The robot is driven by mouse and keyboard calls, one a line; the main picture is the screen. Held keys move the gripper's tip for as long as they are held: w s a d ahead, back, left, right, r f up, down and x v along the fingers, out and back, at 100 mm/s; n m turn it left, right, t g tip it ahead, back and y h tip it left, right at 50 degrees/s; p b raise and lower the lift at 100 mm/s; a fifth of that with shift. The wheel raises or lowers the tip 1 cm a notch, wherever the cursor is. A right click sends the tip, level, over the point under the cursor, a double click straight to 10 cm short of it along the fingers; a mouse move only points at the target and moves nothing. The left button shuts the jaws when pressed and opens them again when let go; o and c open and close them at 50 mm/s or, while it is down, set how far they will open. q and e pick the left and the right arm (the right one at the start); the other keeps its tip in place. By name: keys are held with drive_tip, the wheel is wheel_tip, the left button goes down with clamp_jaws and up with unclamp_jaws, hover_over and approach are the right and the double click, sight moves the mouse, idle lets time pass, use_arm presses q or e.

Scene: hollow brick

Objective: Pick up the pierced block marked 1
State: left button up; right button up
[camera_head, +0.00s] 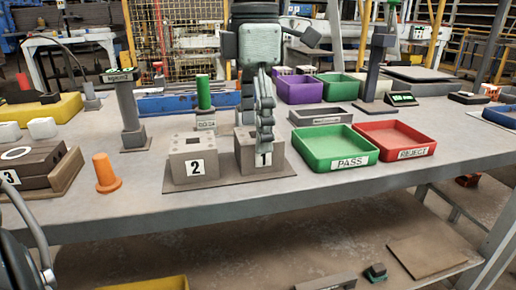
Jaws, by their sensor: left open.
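The pierced block marked 1 (245,157) stands upright on a thin brown base plate (225,181) on the grey workbench. The block marked 2 (194,160), with holes in its top, stands just left of it on the same plate. My left gripper (258,138) points down at block 1, with its fingers seen nearly edge-on. It is open. One finger hangs in front of the block's front face and partly covers the label. The other finger is further back at the block's top. Whether they touch the block I cannot tell. My right gripper is not in view.
A green PASS tray (337,165) and a red REJECT tray (410,154) stand right of the blocks. An orange cone-like peg (106,174) stands left. A green cylinder (204,92) stands behind. A block marked 3 (28,181) is at far left. The front bench strip is clear.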

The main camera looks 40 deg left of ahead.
use_arm(q)
wheel_tip(320, 180, down, 3)
drive_tip(key=shift+f, duration=0.2)
drive_tip(key=shift+c, duration=0.2)
drive_tip(key=c, duration=1.4)
